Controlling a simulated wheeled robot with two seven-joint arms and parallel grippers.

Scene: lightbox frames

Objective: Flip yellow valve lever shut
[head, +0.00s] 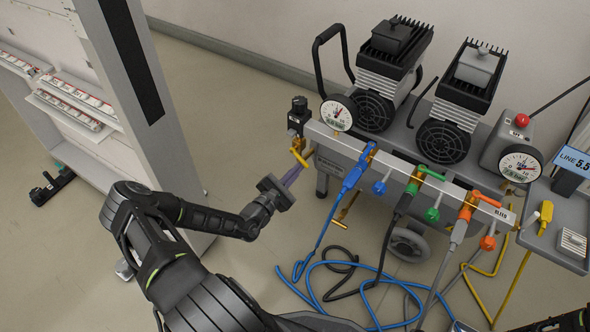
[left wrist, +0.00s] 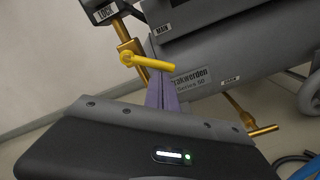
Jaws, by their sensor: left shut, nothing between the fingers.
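The yellow valve lever (head: 299,157) sits on a brass pipe under a black regulator at the left end of the grey manifold bar. In the left wrist view the lever (left wrist: 150,62) points right from its pivot and crosses in front of the purple fingers. My left gripper (head: 292,175) is shut and empty, with its fingertips just below the lever in the head view. The fingers (left wrist: 161,80) also show in the left wrist view; I cannot tell whether they touch the lever. My right gripper is not in view.
Blue (head: 365,156), green (head: 431,173) and orange (head: 486,198) levers stand along the manifold bar (head: 330,139). Two compressors and gauges are behind it. Coloured hoses lie on the floor below. A shelf unit (head: 135,110) stands at the left.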

